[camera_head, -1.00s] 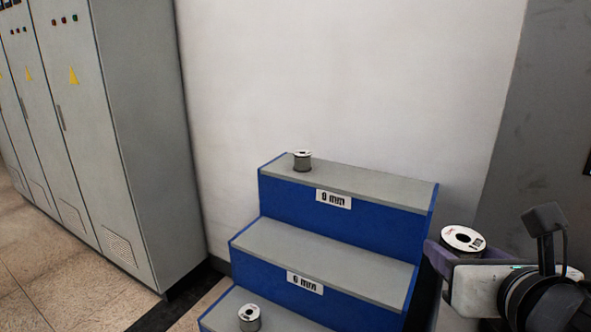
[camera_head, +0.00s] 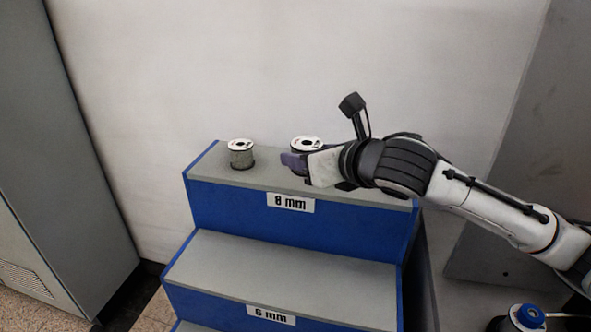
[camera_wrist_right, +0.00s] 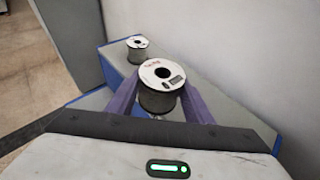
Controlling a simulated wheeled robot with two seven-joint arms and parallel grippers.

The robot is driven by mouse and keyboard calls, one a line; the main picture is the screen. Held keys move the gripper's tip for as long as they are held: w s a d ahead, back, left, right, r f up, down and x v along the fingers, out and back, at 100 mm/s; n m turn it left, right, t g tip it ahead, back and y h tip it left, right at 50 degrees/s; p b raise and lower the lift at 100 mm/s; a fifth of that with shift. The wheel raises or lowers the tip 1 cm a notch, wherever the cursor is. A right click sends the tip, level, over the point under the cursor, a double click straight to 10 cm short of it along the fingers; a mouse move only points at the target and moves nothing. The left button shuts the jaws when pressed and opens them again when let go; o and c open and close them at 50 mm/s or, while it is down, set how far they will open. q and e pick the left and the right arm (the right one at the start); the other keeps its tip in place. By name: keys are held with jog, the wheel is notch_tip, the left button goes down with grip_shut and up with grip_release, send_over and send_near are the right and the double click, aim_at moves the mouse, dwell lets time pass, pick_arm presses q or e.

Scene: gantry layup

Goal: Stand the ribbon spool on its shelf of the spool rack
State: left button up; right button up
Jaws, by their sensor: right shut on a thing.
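The ribbon spool (camera_head: 306,143), with a white top flange and dark winding, is held upright in my right gripper (camera_head: 293,162). In the right wrist view the spool (camera_wrist_right: 161,88) sits between the two purple fingers (camera_wrist_right: 160,102), which are shut on it. It is over the top shelf (camera_head: 262,177) of the blue and grey stepped spool rack (camera_head: 240,208), labelled 8 mm (camera_head: 290,203). I cannot tell whether its base touches the shelf. My left gripper is not in view.
Another spool (camera_head: 241,154) stands on the top shelf, left of the held one; it also shows in the right wrist view (camera_wrist_right: 137,48). The 6 mm shelf (camera_head: 280,275) below is bare where visible. A wall (camera_head: 300,60) is behind; a grey cabinet (camera_head: 60,150) stands left.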

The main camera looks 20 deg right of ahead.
jog(key=w+d+r, duration=0.3)
jog(key=w+d, duration=0.3)
jog(key=d, duration=0.1)
notch_tip(320, 180, down, 6)
jog(key=shift+w+d+r, duration=0.1)
jog(key=shift+r, duration=0.1)
jog(key=shift+f, duration=2.05)
jog(key=shift+f, duration=0.15)
jog(key=o, duration=1.4)
jog(key=shift+f, duration=0.15)
jog(key=shift+c, duration=0.2)
jog(key=shift+s+r, duration=0.3)
jog(key=b+v, duration=0.1)
jog(key=v, duration=1)
jog(key=shift+s, duration=0.2)
